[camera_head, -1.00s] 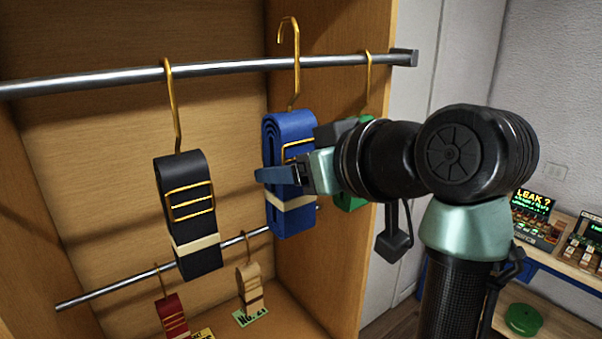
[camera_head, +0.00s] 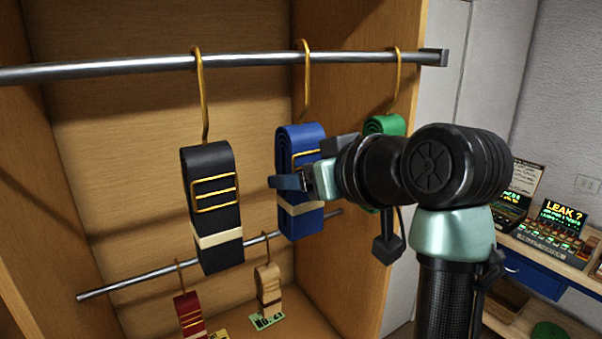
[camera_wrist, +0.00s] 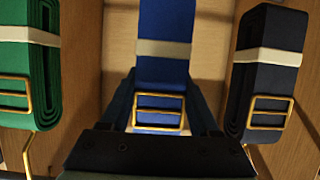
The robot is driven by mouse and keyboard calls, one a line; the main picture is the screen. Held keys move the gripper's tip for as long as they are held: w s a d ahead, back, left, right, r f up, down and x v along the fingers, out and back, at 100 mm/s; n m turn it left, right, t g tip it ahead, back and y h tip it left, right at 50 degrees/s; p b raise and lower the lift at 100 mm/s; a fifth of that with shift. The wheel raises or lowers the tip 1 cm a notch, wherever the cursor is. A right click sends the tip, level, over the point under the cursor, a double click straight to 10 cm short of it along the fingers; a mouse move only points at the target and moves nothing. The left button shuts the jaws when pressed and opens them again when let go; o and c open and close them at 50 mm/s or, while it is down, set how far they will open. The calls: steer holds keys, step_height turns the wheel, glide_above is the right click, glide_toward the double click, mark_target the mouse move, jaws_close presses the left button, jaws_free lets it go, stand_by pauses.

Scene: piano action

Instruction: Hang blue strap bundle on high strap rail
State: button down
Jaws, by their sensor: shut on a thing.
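The blue strap bundle (camera_head: 296,142) has a gold buckle, a pale band and a gold hook (camera_head: 305,85). It hangs upright between the black and green bundles. Its hook's curve is at the high strap rail (camera_head: 250,64) and appears to be over it; whether the rail bears its weight I cannot tell. My gripper (camera_head: 290,183) is shut on the blue bundle from the right side. In the wrist view, the blue bundle (camera_wrist: 166,65) is between my two fingers, with its buckle near the palm.
A black bundle (camera_head: 207,165) hangs left of the blue one, and a green bundle (camera_head: 384,125) hangs right, partly behind my arm. A lower rail (camera_head: 140,283) holds red (camera_head: 188,310) and tan (camera_head: 268,285) bundles. The wooden cabinet's right wall (camera_head: 345,270) is close to my arm.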

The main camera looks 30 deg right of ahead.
steer(key=shift+c, duration=0.2)
jaws_free()
steer(key=p+v, duration=0.2)
steer(key=v, duration=1.1)
